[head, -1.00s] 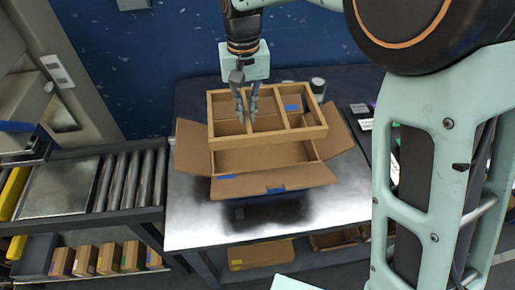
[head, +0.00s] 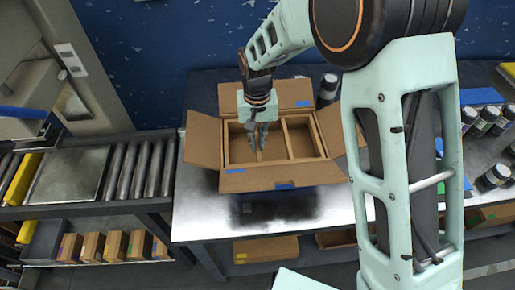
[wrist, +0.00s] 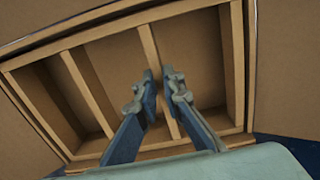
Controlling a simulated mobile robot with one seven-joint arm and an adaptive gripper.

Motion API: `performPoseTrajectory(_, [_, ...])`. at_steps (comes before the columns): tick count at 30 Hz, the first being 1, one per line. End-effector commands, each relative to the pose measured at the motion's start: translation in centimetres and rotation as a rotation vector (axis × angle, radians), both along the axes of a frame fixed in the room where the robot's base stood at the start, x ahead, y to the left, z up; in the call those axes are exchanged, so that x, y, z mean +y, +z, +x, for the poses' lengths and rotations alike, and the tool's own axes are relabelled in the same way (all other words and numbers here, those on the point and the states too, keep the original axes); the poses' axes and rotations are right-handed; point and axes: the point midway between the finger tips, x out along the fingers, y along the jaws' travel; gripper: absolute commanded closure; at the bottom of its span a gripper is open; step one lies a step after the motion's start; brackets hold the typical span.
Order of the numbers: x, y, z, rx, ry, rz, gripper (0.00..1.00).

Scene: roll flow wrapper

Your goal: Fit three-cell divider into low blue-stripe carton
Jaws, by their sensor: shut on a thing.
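The low carton (head: 272,180) stands open on the metal table, its flaps spread outward and small blue marks on some flaps. The tan three-cell divider (head: 287,138) now lies within the carton's opening, roughly level and lined up with its walls. In the wrist view the divider (wrist: 83,92) sits close inside the carton's edges; how deep it sits, I cannot tell. My gripper (head: 262,146) reaches down over the carton and is shut on one of the divider's inner walls. In the wrist view my fingertips (wrist: 162,76) straddle that wall. The carton floor is partly hidden.
A dark cylinder (head: 328,88) stands behind the carton's right corner. Several dark cans (head: 487,120) stand at the right. A roller conveyor (head: 140,172) lies at the left, with small boxes (head: 92,246) on a shelf below.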

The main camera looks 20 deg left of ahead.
Motion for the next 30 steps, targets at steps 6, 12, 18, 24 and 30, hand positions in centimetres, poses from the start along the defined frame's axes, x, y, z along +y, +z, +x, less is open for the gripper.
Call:
performPoseTrajectory(6, [-0.1,-3.3,-0.1,0.002,0.0,-0.002,1.0])
performPoseTrajectory(12, [0.0,-3.4,0.0,0.0,0.0,0.0,1.0])
performPoseTrajectory(18, [0.0,-4.0,0.0,0.001,0.0,0.0,1.0])
performPoseTrajectory(24, [0.0,-4.1,0.0,0.001,0.0,0.0,0.8])
performPoseTrajectory(30, [0.0,-4.0,0.0,0.001,0.0,0.0,0.75])
